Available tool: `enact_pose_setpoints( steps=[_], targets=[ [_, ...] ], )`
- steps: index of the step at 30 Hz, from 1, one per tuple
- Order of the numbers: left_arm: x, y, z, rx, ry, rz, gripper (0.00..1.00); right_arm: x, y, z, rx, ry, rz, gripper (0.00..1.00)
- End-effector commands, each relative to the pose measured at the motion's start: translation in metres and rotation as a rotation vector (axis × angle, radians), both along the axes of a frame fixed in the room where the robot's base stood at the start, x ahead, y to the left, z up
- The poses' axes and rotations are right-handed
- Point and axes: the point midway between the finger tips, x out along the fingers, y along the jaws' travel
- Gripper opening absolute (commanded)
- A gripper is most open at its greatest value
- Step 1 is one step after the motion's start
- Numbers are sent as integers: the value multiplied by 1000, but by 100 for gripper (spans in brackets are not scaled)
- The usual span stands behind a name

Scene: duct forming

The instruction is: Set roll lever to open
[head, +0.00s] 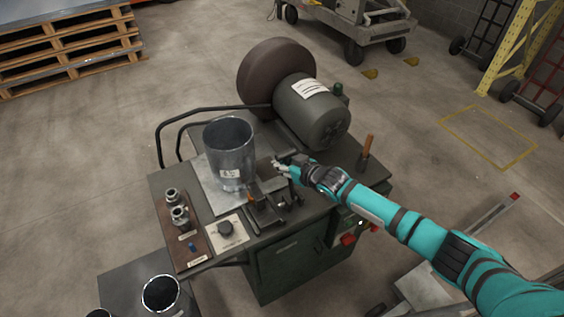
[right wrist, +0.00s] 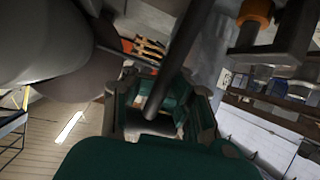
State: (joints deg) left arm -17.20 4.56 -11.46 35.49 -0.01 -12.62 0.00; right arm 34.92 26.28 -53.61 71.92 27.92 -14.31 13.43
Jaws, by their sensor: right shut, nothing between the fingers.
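My right gripper (head: 283,168) is over the middle of the machine top, just right of the grey metal duct (head: 228,150). It is shut with nothing held. In the right wrist view a dark rod (right wrist: 170,65) crosses near its fingers (right wrist: 160,112); I cannot tell whether they touch. An upright lever with an orange-brown handle (head: 368,145) stands at the machine's right edge, behind my right arm. I cannot tell which is the roll lever. My left gripper is not in view.
The dark green machine (head: 285,262) carries a grey motor (head: 312,112) and a large brown wheel (head: 262,70) behind the gripper. Another metal cylinder (head: 160,293) stands at lower left. Floor around is mostly clear.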

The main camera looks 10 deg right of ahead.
Motion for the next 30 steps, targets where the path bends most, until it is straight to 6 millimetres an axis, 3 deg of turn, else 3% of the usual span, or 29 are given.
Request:
enact_pose_setpoints(
  steps=[1, 24, 30],
  targets=[
    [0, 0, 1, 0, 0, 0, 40, 10, -4, 18, 14, -29, -9, 0],
    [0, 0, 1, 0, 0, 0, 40, 9, 2, 19, 24, -29, -4, 100],
    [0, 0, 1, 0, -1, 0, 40, 9, 4, 19, 26, -29, -2, 100]
  ],
)
